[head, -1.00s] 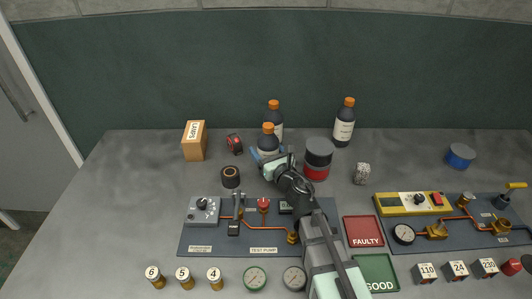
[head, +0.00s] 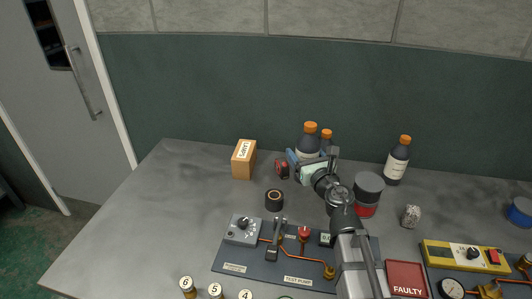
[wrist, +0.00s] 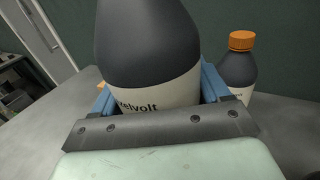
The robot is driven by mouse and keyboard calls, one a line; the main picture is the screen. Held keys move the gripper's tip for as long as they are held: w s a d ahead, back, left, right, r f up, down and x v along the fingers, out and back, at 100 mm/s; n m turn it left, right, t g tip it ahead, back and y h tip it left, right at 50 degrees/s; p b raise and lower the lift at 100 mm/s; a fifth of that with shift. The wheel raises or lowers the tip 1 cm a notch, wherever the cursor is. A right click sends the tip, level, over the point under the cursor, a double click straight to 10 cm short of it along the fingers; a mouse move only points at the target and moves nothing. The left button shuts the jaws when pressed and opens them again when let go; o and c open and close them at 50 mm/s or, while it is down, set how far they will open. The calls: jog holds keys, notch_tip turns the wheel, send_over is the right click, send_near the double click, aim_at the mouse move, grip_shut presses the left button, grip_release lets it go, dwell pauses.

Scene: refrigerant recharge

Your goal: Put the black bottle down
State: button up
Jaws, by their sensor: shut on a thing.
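The black bottle (head: 308,143), with an orange cap and a white label, is in my gripper (head: 303,162). It stands about upright, and its lower part is hidden by the gripper in the head view. In the wrist view the dark bottle (wrist: 148,45) fills the middle, between blue fingers, with part of its label readable as "elvolt". A second dark bottle (head: 327,139) with an orange cap stands close behind it to the right; in the wrist view a similar bottle (wrist: 238,70) stands at the right. A third such bottle (head: 397,162) is farther right.
A cardboard lamps box (head: 244,160), a red tape measure (head: 282,168) and a black tape roll (head: 274,199) lie left of my gripper. A black and red container (head: 368,190) stands close right. The test pump board (head: 262,262) is in front. The table's left part is clear.

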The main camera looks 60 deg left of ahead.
jog(key=s+a+r+n+g, duration=0.25)
jog(key=a+r, duration=0.25)
jog(key=a, duration=0.7)
jog(key=s+a+r+n+g, duration=0.15)
jog(key=s+a+r, duration=0.25)
jog(key=a, duration=0.8)
jog(key=shift+g+y, duration=0.3)
jog(key=shift+g, duration=0.6)
jog(key=shift+s+a+f, duration=0.15)
jog(key=shift+a+f, duration=0.05)
jog(key=shift+f, duration=1.5)
jog(key=shift+s+a+f, duration=0.15)
jog(key=shift+s+f, duration=0.05)
jog(key=shift+f, duration=1.55)
jog(key=shift+s+a+f, duration=0.15)
jog(key=shift+a+f, duration=0.05)
jog(key=shift+f, duration=1.5)
jog(key=shift+f, duration=0.15)
jog(key=o, duration=1.4)
jog(key=shift+o, duration=0.2)
